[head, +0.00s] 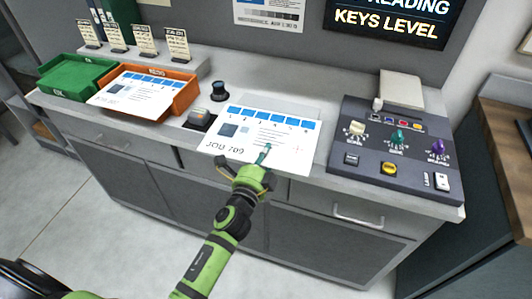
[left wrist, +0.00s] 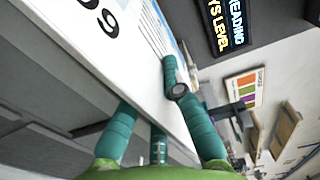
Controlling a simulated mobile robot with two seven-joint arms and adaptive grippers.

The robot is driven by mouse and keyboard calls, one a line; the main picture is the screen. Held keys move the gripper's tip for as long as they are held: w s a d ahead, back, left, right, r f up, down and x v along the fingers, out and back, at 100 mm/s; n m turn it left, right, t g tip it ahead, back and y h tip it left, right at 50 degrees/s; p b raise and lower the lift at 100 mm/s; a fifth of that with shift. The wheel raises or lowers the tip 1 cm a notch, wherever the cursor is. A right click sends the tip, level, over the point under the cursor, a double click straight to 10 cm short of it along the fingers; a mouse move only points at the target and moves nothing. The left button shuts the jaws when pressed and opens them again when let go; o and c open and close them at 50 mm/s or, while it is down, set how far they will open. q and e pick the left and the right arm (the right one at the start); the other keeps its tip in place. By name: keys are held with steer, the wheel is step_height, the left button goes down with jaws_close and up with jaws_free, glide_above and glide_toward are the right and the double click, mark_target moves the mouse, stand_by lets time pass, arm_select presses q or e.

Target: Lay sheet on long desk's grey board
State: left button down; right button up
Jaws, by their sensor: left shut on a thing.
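A white printed sheet (head: 232,131) with a row of blue squares and "JOU 709" is over the middle of the long desk. My left gripper (head: 263,160) is shut on its near edge, with a teal finger lying over the printed face. In the left wrist view the sheet (left wrist: 110,45) runs up from the teal fingers (left wrist: 165,110). A pale grey board (head: 297,103) shows just behind the sheet's far edge; the sheet hides the rest. I cannot tell whether the sheet touches it. My right gripper is not in view.
Left of the sheet are a dark stamp-like block (head: 198,119) and a round black knob (head: 219,91). An orange tray (head: 184,97) holds another sheet (head: 128,92); a green tray (head: 75,76) stands beyond it. A dark control panel (head: 395,150) with levers is at right.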

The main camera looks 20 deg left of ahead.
arm_select(q)
steer(key=shift+f, duration=0.15)
steer(key=c, duration=1.4)
jaws_free()
steer(key=shift+s, duration=0.2)
steer(key=s+b, duration=0.2)
steer(key=s, duration=0.9)
steer(key=shift+s+a, duration=0.2)
steer(key=shift+s, duration=0.15)
